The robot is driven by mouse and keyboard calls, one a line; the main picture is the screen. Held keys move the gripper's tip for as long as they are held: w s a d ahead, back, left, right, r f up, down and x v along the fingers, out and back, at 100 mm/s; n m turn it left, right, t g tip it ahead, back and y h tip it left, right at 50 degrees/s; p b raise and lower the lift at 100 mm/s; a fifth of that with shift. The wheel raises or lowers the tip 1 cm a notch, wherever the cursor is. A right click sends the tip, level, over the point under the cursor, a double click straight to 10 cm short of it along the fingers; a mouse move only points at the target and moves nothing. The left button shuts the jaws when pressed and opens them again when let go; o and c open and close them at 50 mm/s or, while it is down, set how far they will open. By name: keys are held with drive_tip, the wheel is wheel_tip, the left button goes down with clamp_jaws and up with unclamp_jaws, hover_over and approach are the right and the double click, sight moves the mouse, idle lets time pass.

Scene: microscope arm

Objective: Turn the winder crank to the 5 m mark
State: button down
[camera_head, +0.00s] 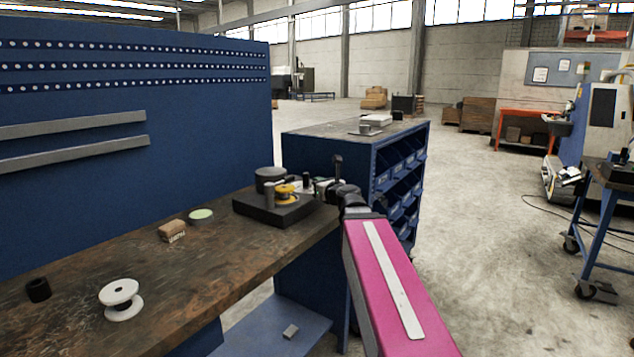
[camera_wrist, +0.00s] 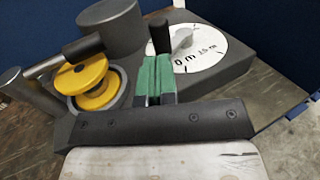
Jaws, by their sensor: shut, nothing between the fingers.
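The winder is a dark base (camera_head: 262,211) at the far end of the workbench. In the wrist view it carries a yellow spool (camera_wrist: 92,88), a dark grey drum (camera_wrist: 108,27) and a white dial (camera_wrist: 212,52) marked "0 m" and "2.5 m". I cannot see a 5 m mark. A light grey pointed piece (camera_wrist: 181,39) lies over the dial, beside an upright black knob (camera_wrist: 160,38), seemingly the crank handle. My gripper (camera_wrist: 156,75) has green fingertips shut together with nothing between them. The fingertips are just in front of the knob; whether they touch it I cannot tell.
On the workbench (camera_head: 60,300) stand a white spool (camera_head: 121,298), a small black cylinder (camera_head: 38,289), a cardboard-coloured block (camera_head: 172,231) and a round green-topped tin (camera_head: 200,215). A blue bin cabinet (camera_head: 345,150) stands behind the winder.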

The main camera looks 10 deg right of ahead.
drive_tip(key=w+d+r+n+g+y, duration=0.2)
drive_tip(key=w+d+n+g+y, duration=0.1)
drive_tip(key=d+n+g+y, duration=0.25)
drive_tip(key=n+g+y, duration=0.2)
drive_tip(key=n+g, duration=0.1)
drive_tip(key=g, duration=0.2)
approach(307, 180)
drive_tip(key=shift+h, duration=0.35)
drive_tip(key=x, duration=0.5)
drive_tip(key=shift+w+d+r, duration=0.1)
drive_tip(key=shift+w+r, duration=0.25)
drive_tip(key=shift+w, duration=0.05)
drive_tip(key=shift+w+a, duration=0.35)
drive_tip(key=shift+a, duration=0.35)
